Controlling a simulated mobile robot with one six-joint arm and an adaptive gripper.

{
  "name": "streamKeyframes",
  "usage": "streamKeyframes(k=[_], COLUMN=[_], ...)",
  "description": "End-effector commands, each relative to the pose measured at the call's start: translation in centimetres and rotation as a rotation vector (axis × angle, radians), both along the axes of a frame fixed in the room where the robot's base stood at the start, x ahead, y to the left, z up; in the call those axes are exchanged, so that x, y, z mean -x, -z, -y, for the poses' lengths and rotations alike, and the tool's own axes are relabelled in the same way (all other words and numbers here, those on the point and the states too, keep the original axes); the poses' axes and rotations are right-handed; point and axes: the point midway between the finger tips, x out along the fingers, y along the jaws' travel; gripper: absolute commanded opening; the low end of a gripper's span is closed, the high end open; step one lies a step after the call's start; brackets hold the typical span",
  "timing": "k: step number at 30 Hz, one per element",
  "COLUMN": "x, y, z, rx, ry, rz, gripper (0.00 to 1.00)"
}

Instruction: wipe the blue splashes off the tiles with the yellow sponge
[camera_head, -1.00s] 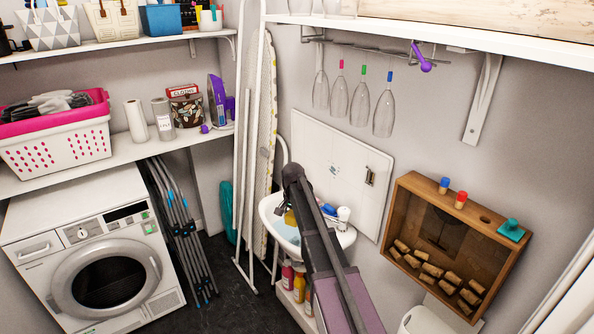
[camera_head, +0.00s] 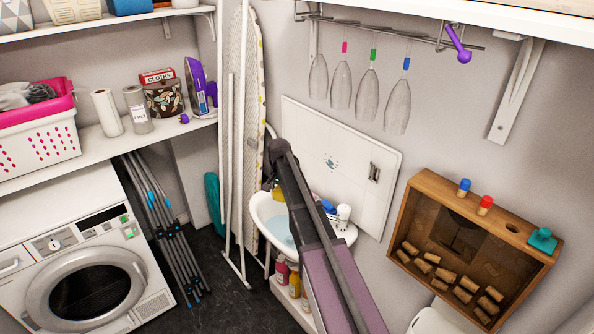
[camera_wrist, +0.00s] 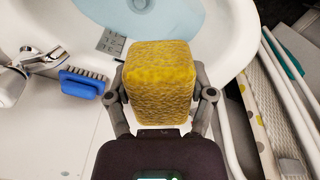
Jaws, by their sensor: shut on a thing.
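The yellow sponge (camera_wrist: 160,84) is held between the fingers of my gripper (camera_wrist: 160,95) in the wrist view, over the sink (camera_wrist: 232,45). In the head view only a small part of the sponge (camera_head: 278,193) shows beside my arm, above the sink (camera_head: 263,222). The tiles (camera_head: 345,180) form a white panel on the wall behind the sink. Small blue splashes (camera_head: 331,164) show on the panel, left of a dark wall fitting. My gripper is apart from the tiles.
A blue brush (camera_wrist: 82,84) lies on the sink rim beside the tap (camera_wrist: 40,58). A wooden box (camera_head: 410,215) with corks hangs right of the tiles. Glasses (camera_head: 396,105) hang above. An ironing board (camera_head: 251,130) stands left of the sink.

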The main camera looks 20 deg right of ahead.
Motion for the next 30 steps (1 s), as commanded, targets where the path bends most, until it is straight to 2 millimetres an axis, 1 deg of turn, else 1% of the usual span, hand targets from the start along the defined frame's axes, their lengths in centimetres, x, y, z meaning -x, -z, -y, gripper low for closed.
streamKeyframes(k=[9,13,16,20,23,27,30], x=[-0.1,-0.1,0.0,0.1,0.2,0.3,0.3], y=[0.0,0.1,0.3,1.0,1.6,2.2,2.3], z=[-1.4,-1.7,-1.5,-0.6,0.5,2.2,3.4], rx=[0.000,0.003,0.018,0.068,0.134,0.266,0.377], ry=[-0.018,-0.021,-0.021,-0.019,-0.017,-0.018,-0.023], rz=[0.000,0.000,0.003,0.010,0.019,0.039,0.057], gripper=[0.32,0.32,0.32,0.32,0.32,0.32,0.32])
